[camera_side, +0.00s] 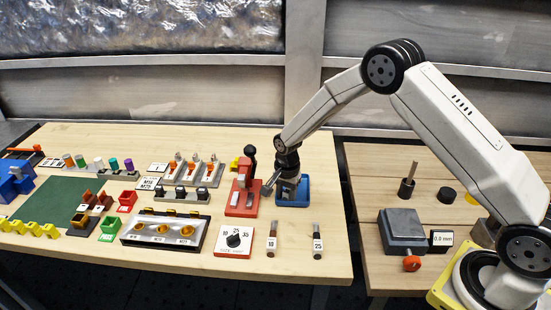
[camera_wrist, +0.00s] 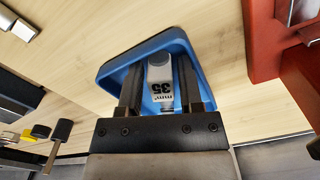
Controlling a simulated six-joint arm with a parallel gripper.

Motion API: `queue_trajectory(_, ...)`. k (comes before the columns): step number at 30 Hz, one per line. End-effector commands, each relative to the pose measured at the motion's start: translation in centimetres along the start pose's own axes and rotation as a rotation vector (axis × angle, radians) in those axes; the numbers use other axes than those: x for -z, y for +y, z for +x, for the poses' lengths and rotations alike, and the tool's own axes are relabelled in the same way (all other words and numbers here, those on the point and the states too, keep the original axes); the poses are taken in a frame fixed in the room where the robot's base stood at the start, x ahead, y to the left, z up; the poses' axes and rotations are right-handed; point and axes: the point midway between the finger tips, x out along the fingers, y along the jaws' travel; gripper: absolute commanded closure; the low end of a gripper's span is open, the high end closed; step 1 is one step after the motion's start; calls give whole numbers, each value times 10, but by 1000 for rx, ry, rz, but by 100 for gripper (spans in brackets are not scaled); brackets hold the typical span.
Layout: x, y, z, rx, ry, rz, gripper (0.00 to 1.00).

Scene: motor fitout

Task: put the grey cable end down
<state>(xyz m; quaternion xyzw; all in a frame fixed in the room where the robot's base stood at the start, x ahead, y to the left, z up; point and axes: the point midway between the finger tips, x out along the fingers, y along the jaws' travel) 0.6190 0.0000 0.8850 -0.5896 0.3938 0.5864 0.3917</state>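A grey cable end (camera_wrist: 160,75) marked 35 sits in the blue tray (camera_wrist: 118,64), between the two dark fingers of my gripper (camera_wrist: 161,82). Strips of blue show between the cable end and the fingers, so the fingers look apart from it. In the side view, my gripper (camera_side: 288,188) points down into the blue tray (camera_side: 304,198), low over its floor. The gripper hides most of the cable end there.
A red press (camera_side: 241,196) stands just left of the tray. Two dark-handled pieces marked 18 (camera_side: 271,241) and 25 (camera_side: 317,241) lie in front. A dial card (camera_side: 234,240) lies front left. The bench right of the tray is clear.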

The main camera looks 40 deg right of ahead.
Motion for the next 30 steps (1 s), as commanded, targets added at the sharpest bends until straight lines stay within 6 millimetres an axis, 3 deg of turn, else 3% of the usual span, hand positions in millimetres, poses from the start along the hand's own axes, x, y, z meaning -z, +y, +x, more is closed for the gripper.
queue_trajectory(11,0,0,-13,0,0,0,54)
queue_trajectory(30,0,0,-105,2,1,0,54)
